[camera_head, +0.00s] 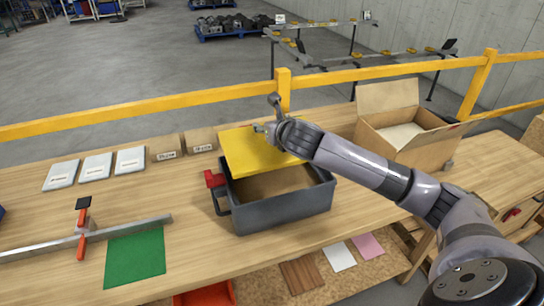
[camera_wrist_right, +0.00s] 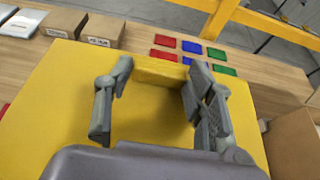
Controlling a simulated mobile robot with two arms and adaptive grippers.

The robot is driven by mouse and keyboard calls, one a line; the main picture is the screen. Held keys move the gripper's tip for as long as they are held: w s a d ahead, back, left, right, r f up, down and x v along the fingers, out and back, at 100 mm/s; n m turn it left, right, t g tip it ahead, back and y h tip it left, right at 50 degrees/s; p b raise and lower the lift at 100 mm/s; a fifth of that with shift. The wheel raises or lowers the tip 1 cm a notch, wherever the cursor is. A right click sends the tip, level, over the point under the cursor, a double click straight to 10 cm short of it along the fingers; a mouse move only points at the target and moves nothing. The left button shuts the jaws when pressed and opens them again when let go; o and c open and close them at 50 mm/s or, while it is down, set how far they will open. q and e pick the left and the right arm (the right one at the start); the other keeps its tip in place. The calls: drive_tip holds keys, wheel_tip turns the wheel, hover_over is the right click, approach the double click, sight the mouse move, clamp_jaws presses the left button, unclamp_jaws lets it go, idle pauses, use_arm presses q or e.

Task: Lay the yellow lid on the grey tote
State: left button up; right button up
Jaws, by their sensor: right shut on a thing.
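The yellow lid (camera_head: 243,152) is a flat plate at the back of the grey tote (camera_head: 285,211). It overlaps the tote's rear and left part, and the front of the tote's opening shows uncovered with a brown inside. Whether the lid touches the rim I cannot tell. My right gripper (camera_head: 262,128) is shut on the lid's raised yellow grip block, which shows between the fingers in the right wrist view (camera_wrist_right: 160,70). My right arm hides the lid's right side. My left gripper is not in view.
A red-handled clamp (camera_head: 214,180) stands at the tote's left. An open cardboard box (camera_head: 410,145) stands to the right. Small brown boxes (camera_head: 165,149), white packs (camera_head: 97,166), a green mat (camera_head: 135,254) and a metal bar (camera_head: 130,226) lie left. A yellow rail (camera_head: 150,108) runs behind.

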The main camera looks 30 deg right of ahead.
wheel_tip(320, 180, down, 6)
drive_tip(key=shift+d+r, duration=0.15)
drive_tip(key=shift+r, duration=0.1)
wheel_tip(320, 180, down, 5)
drive_tip(key=shift+r, duration=0.1)
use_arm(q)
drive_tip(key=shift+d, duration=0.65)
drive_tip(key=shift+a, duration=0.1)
use_arm(e)
drive_tip(key=o, duration=1.4)
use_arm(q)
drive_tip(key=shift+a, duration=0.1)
